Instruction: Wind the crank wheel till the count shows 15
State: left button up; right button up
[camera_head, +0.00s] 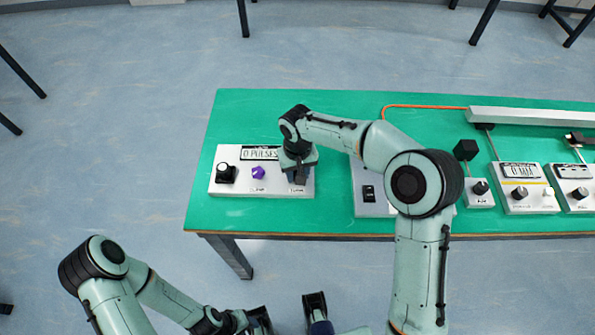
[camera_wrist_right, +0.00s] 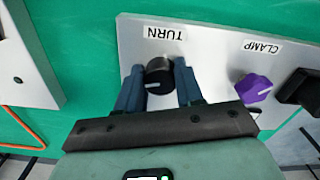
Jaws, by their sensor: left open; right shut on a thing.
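The count display (camera_head: 262,153) on the white box (camera_head: 235,186) at the table's left reads "0 PULSES". My right gripper (camera_head: 297,177) is over the right end of that box and hides its control in the head view. In the right wrist view, a black round knob (camera_wrist_right: 158,75) with a pale pointer line sits by the label TURN. The right gripper's blue fingers (camera_wrist_right: 160,92) are shut on it, one on each side. My left gripper (camera_head: 288,312) is open at the bottom edge, away from the table and partly cut off.
A purple CLAMP knob (camera_head: 258,172) and a black knob (camera_head: 226,173) sit left of the right gripper on the same box. Other control boxes (camera_head: 518,206) stand on the green table's (camera_head: 330,222) right. An orange cable (camera_head: 425,106) runs along the back.

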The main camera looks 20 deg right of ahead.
jog(key=m, duration=0.5)
jog(key=shift+a, duration=0.1)
jog(key=m, duration=0.5)
jog(key=shift+w+a, duration=0.1)
jog(key=shift+w, duration=0.05)
jog(key=shift+m, duration=0.3)
jog(key=o, duration=1)
jog(key=shift+o, duration=0.2)
notch_tip(320, 180, up, 14)
jog(key=p, duration=0.2)
jog(key=shift+f, duration=0.25)
